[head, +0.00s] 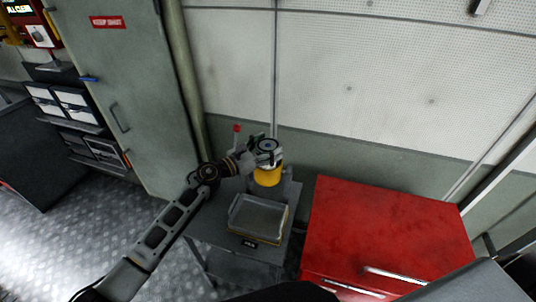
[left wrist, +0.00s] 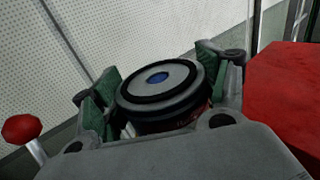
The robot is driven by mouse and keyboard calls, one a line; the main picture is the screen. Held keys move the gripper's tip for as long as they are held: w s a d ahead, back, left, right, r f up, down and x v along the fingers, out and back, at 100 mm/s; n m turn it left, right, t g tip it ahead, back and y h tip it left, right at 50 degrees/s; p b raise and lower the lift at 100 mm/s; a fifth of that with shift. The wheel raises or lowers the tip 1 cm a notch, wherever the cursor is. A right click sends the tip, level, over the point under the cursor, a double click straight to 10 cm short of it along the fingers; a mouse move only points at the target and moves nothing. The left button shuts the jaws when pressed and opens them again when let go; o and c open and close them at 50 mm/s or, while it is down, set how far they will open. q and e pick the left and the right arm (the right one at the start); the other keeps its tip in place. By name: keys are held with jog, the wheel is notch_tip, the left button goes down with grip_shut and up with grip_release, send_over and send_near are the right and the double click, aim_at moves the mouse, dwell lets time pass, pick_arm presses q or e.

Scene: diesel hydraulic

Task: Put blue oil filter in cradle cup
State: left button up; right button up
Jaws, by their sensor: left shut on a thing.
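The oil filter (left wrist: 163,88) is a dark cylinder with a grey top and a blue centre disc. It also shows in the head view (head: 267,145). My left gripper (head: 266,152) is shut on the filter, with a green-padded finger on each side of it in the left wrist view (left wrist: 157,95). A yellow cylindrical holder (head: 268,178), which looks like the cradle cup, shows directly below the filter at the back of a grey cart. The filter's lower end is hidden, so I cannot tell whether it is inside the cup. My right gripper is not in view.
A grey tray (head: 259,216) sits on the front of the cart (head: 207,232). A red cabinet (head: 390,230) stands to the right. A red-knobbed lever (left wrist: 22,129) rises left of the gripper. A perforated wall (head: 365,80) is behind, and a tall grey locker (head: 125,85) stands left.

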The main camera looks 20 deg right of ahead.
pick_arm(q)
jog(key=shift+f+b, duration=0.85)
jog(key=shift+f, duration=0.35)
jog(key=o, duration=2.1)
jog(key=shift+f, duration=0.2)
jog(key=shift+r, duration=0.15)
jog(key=shift+s+a, duration=0.15)
jog(key=shift+a, duration=0.3)
jog(key=b+v, duration=0.2)
jog(key=v, duration=0.9)
